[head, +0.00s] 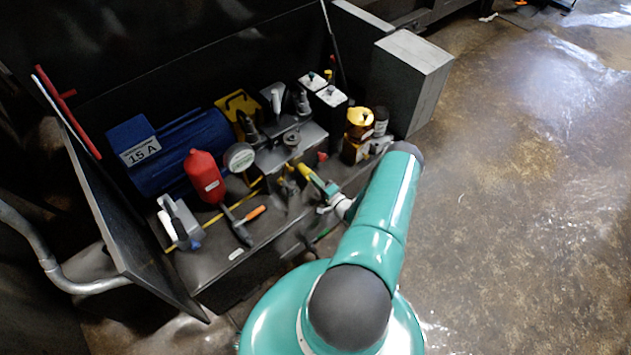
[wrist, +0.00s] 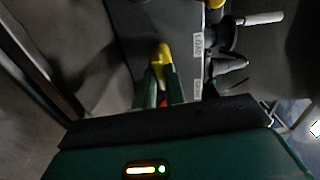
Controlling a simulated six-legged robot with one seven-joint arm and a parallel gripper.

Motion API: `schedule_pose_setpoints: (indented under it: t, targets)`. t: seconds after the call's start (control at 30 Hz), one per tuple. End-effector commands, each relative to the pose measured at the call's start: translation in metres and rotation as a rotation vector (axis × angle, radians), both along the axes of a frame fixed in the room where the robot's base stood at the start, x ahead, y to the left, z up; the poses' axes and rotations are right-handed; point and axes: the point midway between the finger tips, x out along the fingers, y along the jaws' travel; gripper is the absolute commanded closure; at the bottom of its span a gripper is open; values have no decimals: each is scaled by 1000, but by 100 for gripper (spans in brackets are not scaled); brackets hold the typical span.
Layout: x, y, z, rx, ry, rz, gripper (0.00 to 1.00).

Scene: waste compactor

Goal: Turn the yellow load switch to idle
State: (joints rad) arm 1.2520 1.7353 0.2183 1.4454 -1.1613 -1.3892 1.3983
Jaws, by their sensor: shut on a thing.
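The yellow load switch (wrist: 162,52) shows as a yellow lever in the wrist view, upper middle. My gripper (wrist: 160,82) is shut on it, with one green finger on each side of its lower part. A little red shows between the fingers. In the head view my gripper (head: 325,190) is at the front edge of the machine top, with a yellow piece (head: 306,172) at its tip. The switch's base is partly hidden by the fingers.
A blue motor (head: 178,152) marked "15 A", a red cylinder (head: 204,177), a round gauge (head: 238,157) and an orange-ended tool (head: 243,222) crowd the left. A yellow-topped brown cylinder (head: 358,121) and a grey box (head: 412,75) stand right. Open floor lies right.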

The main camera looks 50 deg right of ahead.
Motion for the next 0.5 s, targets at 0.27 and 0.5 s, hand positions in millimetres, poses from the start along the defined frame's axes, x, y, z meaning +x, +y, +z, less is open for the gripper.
schedule_pose_setpoints:
  t: [0.27, 0.5]
  targets:
    - [1, 1, 0, -163, 18, 3, 100]
    - [1, 1, 0, -381, 43, 3, 100]
